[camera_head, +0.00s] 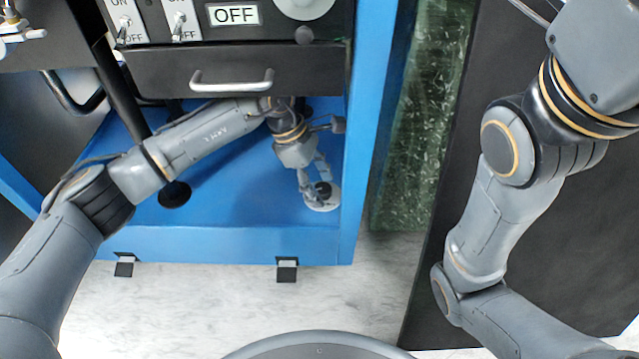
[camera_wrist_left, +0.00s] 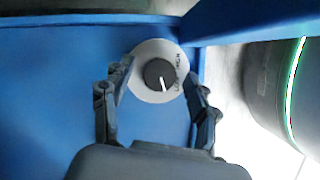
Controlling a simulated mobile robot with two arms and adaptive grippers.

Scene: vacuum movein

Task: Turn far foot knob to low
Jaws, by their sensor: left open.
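The foot knob (camera_wrist_left: 160,74) is black with a white pointer line and sits on a round white dial plate (camera_wrist_left: 142,86). Its pointer aims down in the left wrist view, slightly right. The lettering at the plate's right side is small and sideways. In the head view the knob (camera_head: 323,189) and its plate (camera_head: 322,205) lie near the right end of the blue base (camera_head: 240,200). My left gripper (camera_head: 314,183) is open over the knob. In the left wrist view my left gripper (camera_wrist_left: 157,77) has one finger on each side of the knob, apart from it. My right gripper is out of frame.
A black drawer front with a metal handle (camera_head: 232,82) hangs above my left forearm. A panel above has switches (camera_head: 180,28) and an OFF sign (camera_head: 234,14). A blue upright (camera_head: 370,120) stands right of the knob. A black disc (camera_head: 174,194) lies left.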

